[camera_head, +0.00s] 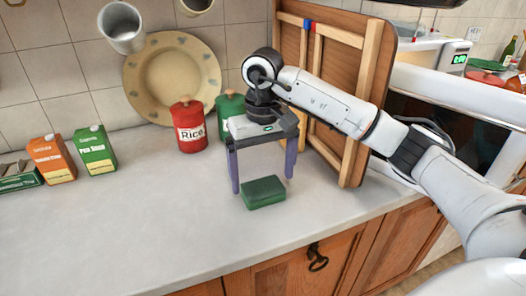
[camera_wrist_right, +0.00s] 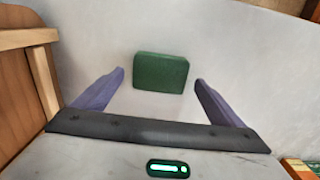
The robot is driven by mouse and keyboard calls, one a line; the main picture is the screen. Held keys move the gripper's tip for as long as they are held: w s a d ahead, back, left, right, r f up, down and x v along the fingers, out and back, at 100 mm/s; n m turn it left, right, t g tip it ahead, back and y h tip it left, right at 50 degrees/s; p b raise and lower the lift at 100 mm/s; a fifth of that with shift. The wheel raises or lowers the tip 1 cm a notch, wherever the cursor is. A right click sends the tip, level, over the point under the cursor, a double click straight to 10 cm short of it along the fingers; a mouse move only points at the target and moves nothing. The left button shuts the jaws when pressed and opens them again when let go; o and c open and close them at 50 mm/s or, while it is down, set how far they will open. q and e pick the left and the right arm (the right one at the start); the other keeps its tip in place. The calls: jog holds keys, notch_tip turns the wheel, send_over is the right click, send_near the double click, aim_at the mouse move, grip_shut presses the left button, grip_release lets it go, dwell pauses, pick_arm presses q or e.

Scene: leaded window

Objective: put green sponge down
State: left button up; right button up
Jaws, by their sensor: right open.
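A green sponge (camera_head: 264,192) lies flat on the grey counter, close to its front edge. My right gripper (camera_head: 263,176) is open above and around it, with one purple finger to each side. In the right wrist view the sponge (camera_wrist_right: 161,72) sits ahead of the two spread fingers (camera_wrist_right: 160,88), with a gap to both. Nothing is held between them. My left gripper is not in view.
A wooden frame or rack (camera_head: 352,120) stands upright just right of my gripper. A red rice canister (camera_head: 189,127) and a green canister (camera_head: 229,103) stand behind. Cartons (camera_head: 51,160) stand at the left. The counter (camera_head: 150,220) at front left is clear.

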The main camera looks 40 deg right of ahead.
aim_at(263, 187)
notch_tip(263, 187, up, 9)
jog(key=shift+p, duration=0.45)
jog(key=shift+f, duration=0.15)
